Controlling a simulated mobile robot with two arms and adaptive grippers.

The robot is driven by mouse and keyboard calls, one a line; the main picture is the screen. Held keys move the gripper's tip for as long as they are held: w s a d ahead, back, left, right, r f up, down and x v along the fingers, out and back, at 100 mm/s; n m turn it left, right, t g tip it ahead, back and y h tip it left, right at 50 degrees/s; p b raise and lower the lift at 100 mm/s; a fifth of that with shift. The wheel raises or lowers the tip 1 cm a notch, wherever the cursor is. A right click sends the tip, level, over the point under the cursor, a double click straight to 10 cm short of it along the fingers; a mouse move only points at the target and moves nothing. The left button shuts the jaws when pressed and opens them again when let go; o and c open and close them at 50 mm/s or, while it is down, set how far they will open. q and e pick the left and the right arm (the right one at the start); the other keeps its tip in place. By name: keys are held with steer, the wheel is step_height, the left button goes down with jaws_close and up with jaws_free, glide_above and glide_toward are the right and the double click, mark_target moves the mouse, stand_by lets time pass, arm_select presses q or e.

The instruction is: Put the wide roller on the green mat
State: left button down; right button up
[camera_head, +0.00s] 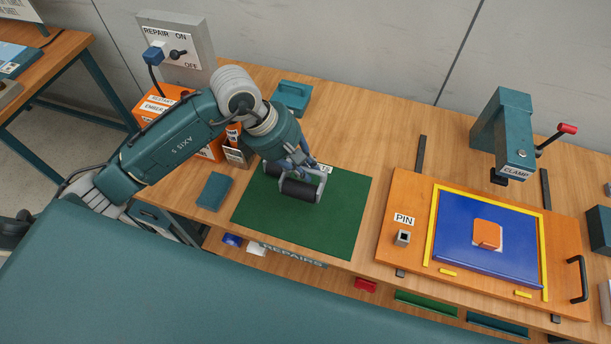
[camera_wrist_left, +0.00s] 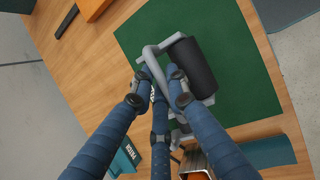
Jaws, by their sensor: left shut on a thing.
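The wide roller (camera_head: 300,190) has a black cylinder in a light grey frame. It is at the upper part of the green mat (camera_head: 312,225), over the mat in the head view. My left gripper (camera_head: 301,163) is shut on the roller's grey frame. In the left wrist view the roller (camera_wrist_left: 189,66) shows beyond my blue fingers (camera_wrist_left: 158,88), with the green mat (camera_wrist_left: 250,100) behind it. I cannot tell whether the roller touches the mat or hangs slightly above it. My right gripper is not in view.
A teal block (camera_head: 214,190) lies left of the mat. A teal case (camera_head: 291,96) stands behind. An orange board (camera_head: 400,215) with a blue panel (camera_head: 470,245) and a clamp (camera_head: 503,125) is at the right. A switch box (camera_head: 178,45) stands at the back left.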

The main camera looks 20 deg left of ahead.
arm_select(q)
steer(key=shift+d+f, duration=0.1)
steer(key=shift+f, duration=0.4)
step_height(320, 180, down, 4)
steer(key=shift+f+p, duration=0.25)
steer(key=shift+p, duration=0.35)
steer(key=shift+f, duration=0.3)
steer(key=c, duration=2.2)
jaws_free()
steer(key=shift+f+b, duration=0.1)
steer(key=shift+b, duration=0.2)
steer(key=o, duration=0.5)
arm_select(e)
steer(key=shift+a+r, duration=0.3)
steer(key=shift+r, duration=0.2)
